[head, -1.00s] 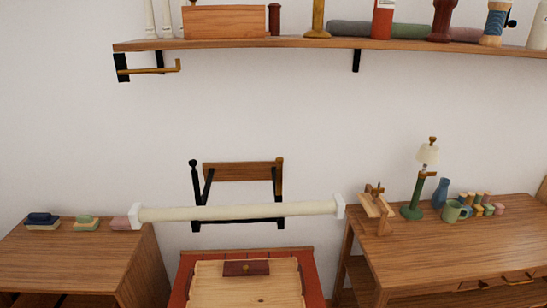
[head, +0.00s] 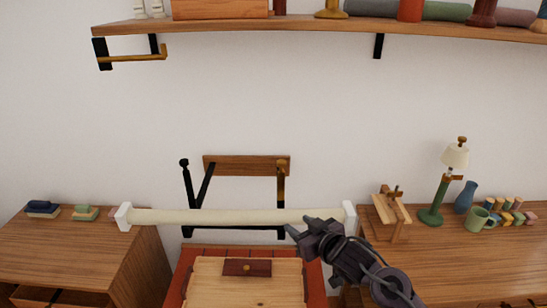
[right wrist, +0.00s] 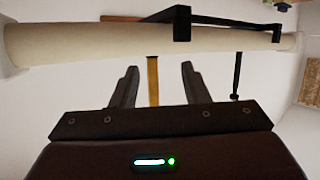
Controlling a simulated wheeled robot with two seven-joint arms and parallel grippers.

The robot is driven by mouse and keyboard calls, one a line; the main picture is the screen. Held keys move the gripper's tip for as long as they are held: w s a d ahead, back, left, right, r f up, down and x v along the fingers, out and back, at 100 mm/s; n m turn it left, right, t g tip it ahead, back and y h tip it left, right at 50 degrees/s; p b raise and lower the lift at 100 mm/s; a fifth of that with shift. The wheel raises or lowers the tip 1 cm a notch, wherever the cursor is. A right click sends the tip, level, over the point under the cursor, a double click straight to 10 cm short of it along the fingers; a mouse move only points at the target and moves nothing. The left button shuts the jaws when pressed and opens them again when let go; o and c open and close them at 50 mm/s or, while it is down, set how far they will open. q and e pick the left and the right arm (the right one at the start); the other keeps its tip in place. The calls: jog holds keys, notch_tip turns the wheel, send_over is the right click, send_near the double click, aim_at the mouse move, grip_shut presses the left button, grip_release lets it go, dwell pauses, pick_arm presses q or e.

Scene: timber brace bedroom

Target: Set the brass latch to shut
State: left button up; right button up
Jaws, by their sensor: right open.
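An upright brass strip (head: 281,181), which I take for the brass latch, stands at the right post of a black wall bracket (head: 203,190), in front of a wooden plate (head: 240,165). Its top end looks wider. My right gripper (head: 297,227) is open and empty, below and slightly right of the strip in the head view. In the right wrist view the brass strip (right wrist: 153,80) shows between the two fingers (right wrist: 158,76), apart from both; its depth is unclear. My left gripper is not in view.
A cream roller (head: 230,216) with white end blocks spans in front of the bracket, close to my right gripper. A red-edged wooden box (head: 245,285) is below. Desks stand left (head: 75,248) and right (head: 460,260). A brass rod (head: 135,58) hangs under the shelf (head: 330,30).

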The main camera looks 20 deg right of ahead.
aim_at(285, 164)
jog(key=w+r+y, duration=0.1)
jog(key=w+r, duration=0.1)
jog(key=r, duration=0.2)
jog(key=w+d+r+n+t+y, duration=0.1)
jog(key=w+r+y, duration=0.1)
jog(key=r, duration=0.1)
jog(key=w+d+r+n+t+y, duration=0.1)
jog(key=w+r+y, duration=0.1)
jog(key=r, duration=0.2)
jog(key=shift+w+r+p, duration=0.3)
jog(key=shift+w+r, duration=0.05)
jog(key=p+x, duration=0.2)
jog(key=x, duration=0.5)
jog(key=shift+s+a+f, duration=0.1)
jog(key=shift+s, duration=0.05)
jog(key=shift+c, duration=0.4)
grip_shut()
